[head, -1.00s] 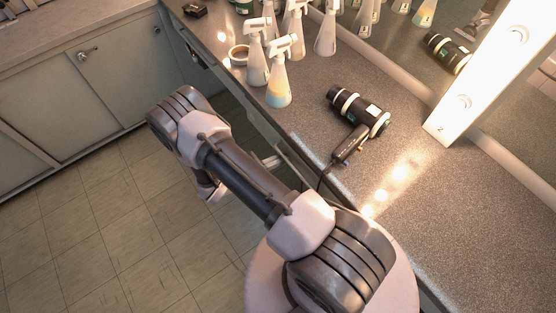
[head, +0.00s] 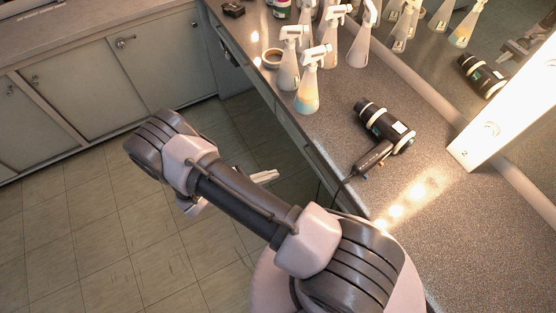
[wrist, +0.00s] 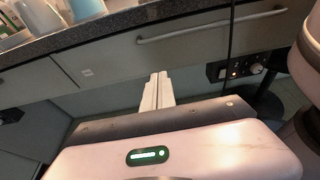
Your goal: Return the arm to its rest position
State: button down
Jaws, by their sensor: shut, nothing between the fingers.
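My gripper (wrist: 157,92) shows in the wrist view with its two pale fingers together and nothing between them. It points toward the grey drawer fronts under the counter and touches nothing that I can see. In the head view my gripper (head: 268,176) shows partly behind my forearm, beside the counter's front edge and over the floor side. My arm is bent across the lower middle of the head view. Much of the wrist is hidden behind it.
A hair dryer (head: 384,128) lies on the speckled counter (head: 440,210). Several spray bottles (head: 307,92) stand near the back, beside a small round dish (head: 272,57). A lit bulb strip (head: 485,135) fronts the mirror. A drawer handle (wrist: 212,25) crosses the wrist view. Tiled floor (head: 60,240) is clear at left.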

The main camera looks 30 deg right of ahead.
notch_tip(320, 180, up, 21)
jog(key=s+a+m+g+y, duration=0.2)
jog(key=s+m+g+y, duration=0.1)
jog(key=m+y, duration=0.65)
jog(key=s+a+r+m+t+y, duration=0.2)
jog(key=r+m, duration=0.4)
jog(key=r, duration=0.3)
jog(key=s+a+r+m+t+y, duration=0.3)
jog(key=s+r+m+t+y, duration=0.2)
jog(key=r, duration=0.4)
jog(key=shift+s+a+m+t, duration=0.3)
jog(key=shift+s+m+t, duration=0.5)
jog(key=shift+s+m, duration=0.35)
